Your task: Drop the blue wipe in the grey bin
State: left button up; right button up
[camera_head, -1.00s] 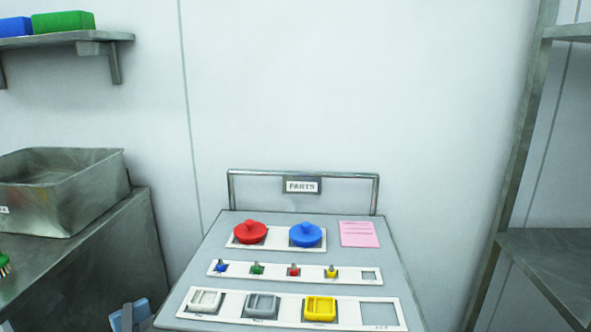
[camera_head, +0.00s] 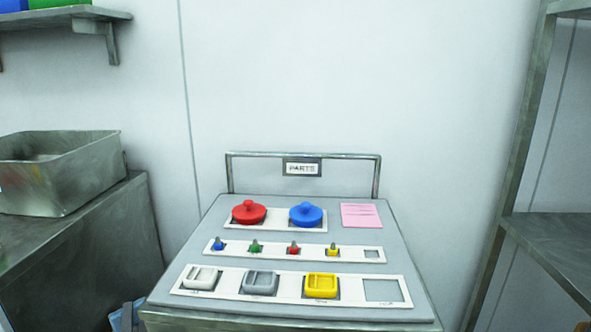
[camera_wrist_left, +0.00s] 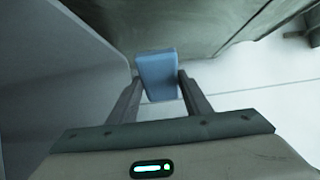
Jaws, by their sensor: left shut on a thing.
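My left gripper (camera_wrist_left: 158,88) is shut on the blue wipe (camera_wrist_left: 158,72), which sits between the two fingertips in the left wrist view. In the head view only a small part of the wipe and left gripper (camera_head: 128,316) shows at the bottom edge, left of the parts cart. No bin that I can identify as the grey bin shows in either view. My right gripper is not clearly in view.
A grey parts cart (camera_head: 300,236) with red and blue knobs, small pegs and square trays stands in front. A metal basin (camera_head: 62,178) rests on a steel counter (camera_head: 100,240) at left. A metal rack (camera_head: 545,255) stands at right. Pale floor (camera_wrist_left: 265,105) shows below the wipe.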

pick_arm(q)
jog(key=o, duration=1.1)
jog(key=shift+o, duration=0.2)
jog(key=shift+s+d, duration=0.1)
jog(key=shift+s, duration=0.05)
jog(key=v, duration=1.7)
pick_arm(e)
jog(key=shift+s+d+f, duration=0.1)
jog(key=shift+d, duration=0.15)
pick_arm(q)
jog(key=shift+s, duration=0.1)
